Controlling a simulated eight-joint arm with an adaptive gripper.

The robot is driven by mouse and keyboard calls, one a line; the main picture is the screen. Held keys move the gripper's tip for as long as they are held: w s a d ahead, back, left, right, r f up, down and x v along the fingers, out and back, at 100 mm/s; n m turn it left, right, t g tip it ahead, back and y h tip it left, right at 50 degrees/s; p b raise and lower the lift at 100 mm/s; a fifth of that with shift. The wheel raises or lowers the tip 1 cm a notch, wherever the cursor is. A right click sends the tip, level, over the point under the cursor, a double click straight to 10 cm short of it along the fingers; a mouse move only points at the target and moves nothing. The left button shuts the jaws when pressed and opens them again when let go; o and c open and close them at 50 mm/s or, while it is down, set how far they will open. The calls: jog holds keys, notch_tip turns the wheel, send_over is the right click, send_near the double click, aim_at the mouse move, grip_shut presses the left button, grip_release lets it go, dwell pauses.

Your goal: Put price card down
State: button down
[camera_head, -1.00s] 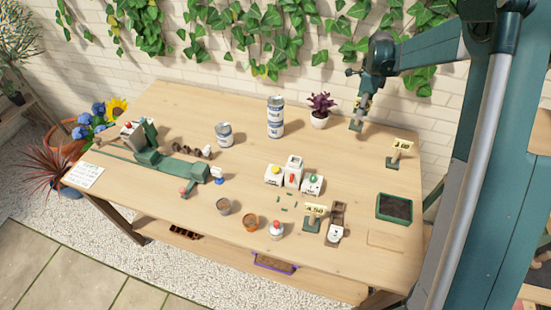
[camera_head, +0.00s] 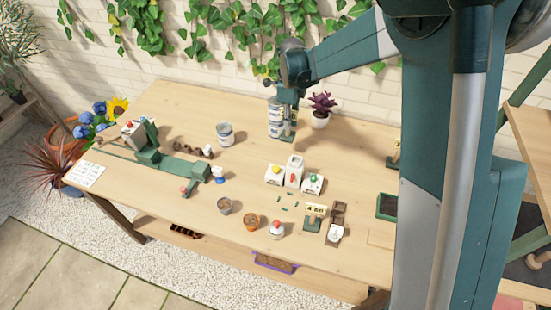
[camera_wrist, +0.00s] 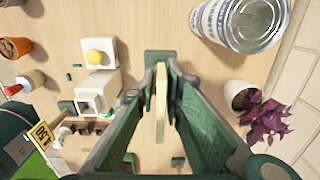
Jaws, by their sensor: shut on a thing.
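My gripper (camera_head: 287,112) is shut on a price card, which shows edge-on as a pale yellow plate (camera_wrist: 161,105) between the fingers in the wrist view. Its green base (camera_head: 288,138) hangs below the fingers, in front of the stacked cans (camera_head: 274,112). I cannot tell whether the base touches the table (camera_head: 250,165). A second price card (camera_head: 316,210), marked 4.50, stands near the front; it also shows in the wrist view (camera_wrist: 43,134). A third card (camera_head: 393,155) stands at the right, partly hidden by my arm.
A purple plant (camera_head: 321,108) stands just right of my gripper. White boxes with coloured knobs (camera_head: 293,174) stand in front. A single can (camera_head: 225,134) and a green tool (camera_head: 170,165) are to the left. The tabletop between the cans and boxes is clear.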

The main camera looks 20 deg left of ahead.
jog(key=s+a, duration=0.3)
jog(key=a, duration=0.1)
jog(key=shift+s, duration=0.4)
notch_tip(320, 180, down, 6)
dwell(0.5)
jog(key=shift+f, duration=0.2)
jog(key=shift+f, duration=1.8)
jog(key=shift+f+b, duration=0.2)
jog(key=shift+b, duration=0.2)
jog(key=c, duration=2.4)
grip_release()
